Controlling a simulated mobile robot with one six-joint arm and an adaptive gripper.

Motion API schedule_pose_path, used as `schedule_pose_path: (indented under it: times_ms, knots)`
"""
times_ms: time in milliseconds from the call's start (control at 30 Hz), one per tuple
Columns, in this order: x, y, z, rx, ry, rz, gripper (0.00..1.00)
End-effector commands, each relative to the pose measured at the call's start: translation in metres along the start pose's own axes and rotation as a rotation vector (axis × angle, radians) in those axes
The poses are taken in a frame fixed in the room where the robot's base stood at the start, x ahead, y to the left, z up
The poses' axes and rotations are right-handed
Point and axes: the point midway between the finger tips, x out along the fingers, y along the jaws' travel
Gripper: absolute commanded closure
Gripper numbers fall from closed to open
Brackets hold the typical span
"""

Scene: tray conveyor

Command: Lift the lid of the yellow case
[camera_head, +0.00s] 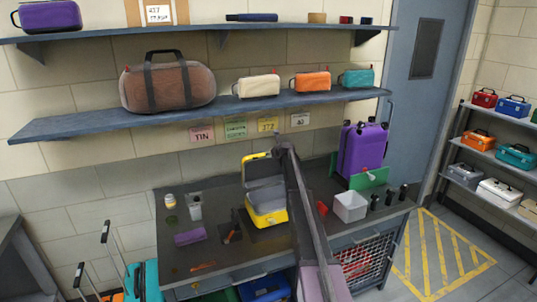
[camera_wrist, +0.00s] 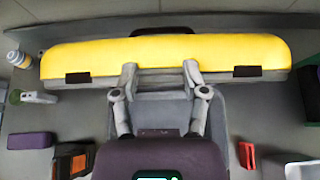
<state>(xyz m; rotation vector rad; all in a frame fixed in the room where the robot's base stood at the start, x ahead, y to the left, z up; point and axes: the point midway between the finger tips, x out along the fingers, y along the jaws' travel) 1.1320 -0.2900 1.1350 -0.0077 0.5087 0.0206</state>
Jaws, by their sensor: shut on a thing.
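The yellow case (camera_head: 268,219) stands on the dark workbench. Its lid (camera_head: 252,163) is raised about upright, with the grey inside showing. In the wrist view the lid (camera_wrist: 165,56) spans the top as a wide yellow band with a grey rim, two dark latches and a black handle (camera_wrist: 162,31). My gripper (camera_wrist: 161,78) is shut at the middle of the lid's rim, between the latches. The exact contact is partly hidden by the fingers. In the head view my arm crosses the case's right side, and the fingertips are not clear.
A purple suitcase (camera_head: 362,150), a green panel (camera_head: 371,179) and a white bin (camera_head: 349,206) stand right of the case. A purple block (camera_head: 190,237), a bottle (camera_head: 170,201) and small tools lie left. Shelves with bags (camera_head: 168,85) hang above.

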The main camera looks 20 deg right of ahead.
Motion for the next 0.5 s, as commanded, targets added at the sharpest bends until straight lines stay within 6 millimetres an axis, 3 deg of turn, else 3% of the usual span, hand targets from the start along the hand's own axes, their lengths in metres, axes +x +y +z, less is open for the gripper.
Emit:
schedule_pose_path:
  times_ms: [467, 500]
  knots:
    - [-0.004, -0.02, -0.004, 0.014, 0.017, -0.008, 1.0]
    - [-0.004, -0.021, -0.004, 0.014, 0.017, -0.009, 0.34]
